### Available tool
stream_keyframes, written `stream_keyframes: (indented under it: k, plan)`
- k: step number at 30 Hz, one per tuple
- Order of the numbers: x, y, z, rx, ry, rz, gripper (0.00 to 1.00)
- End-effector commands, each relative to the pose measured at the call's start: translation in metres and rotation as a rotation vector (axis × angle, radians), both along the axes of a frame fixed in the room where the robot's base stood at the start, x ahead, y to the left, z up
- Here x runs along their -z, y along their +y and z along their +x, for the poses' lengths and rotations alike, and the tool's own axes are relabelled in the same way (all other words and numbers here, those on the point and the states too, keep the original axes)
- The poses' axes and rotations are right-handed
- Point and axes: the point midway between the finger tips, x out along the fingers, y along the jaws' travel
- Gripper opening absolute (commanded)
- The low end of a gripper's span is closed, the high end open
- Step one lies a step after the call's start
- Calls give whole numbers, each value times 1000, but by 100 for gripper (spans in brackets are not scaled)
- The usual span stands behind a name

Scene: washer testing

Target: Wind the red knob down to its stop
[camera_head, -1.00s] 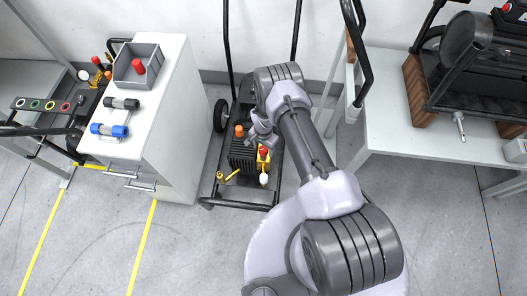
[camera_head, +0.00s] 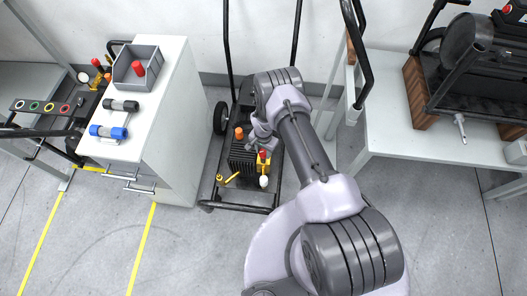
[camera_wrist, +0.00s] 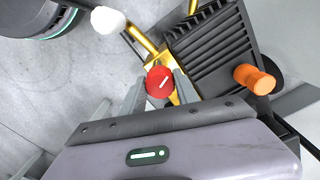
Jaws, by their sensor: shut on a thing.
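The red knob (camera_wrist: 159,80) shows in the wrist view with a white line on its top, on a yellow fitting (camera_wrist: 150,60) beside a black ribbed block. My gripper (camera_wrist: 160,92) is at the knob, one finger on each side, and is shut on it. In the head view the knob (camera_head: 263,154) is small, at the right of the black ribbed block (camera_head: 241,160) on the cart, with my gripper (camera_head: 259,146) just above it. How far down the knob sits cannot be told.
An orange cap (camera_wrist: 262,82) stands on the ribbed block, and a white round knob (camera_wrist: 107,19) is near the yellow fitting. A white cabinet (camera_head: 172,150) stands left and a table (camera_head: 400,125) right.

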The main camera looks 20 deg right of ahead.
Motion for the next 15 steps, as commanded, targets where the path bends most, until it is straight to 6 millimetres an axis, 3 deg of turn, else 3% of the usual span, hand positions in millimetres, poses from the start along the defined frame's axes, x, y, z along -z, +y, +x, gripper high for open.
stream_keyframes:
  k: [15]
  plan:
    - [2,0,1,-405,-1,-1,0]
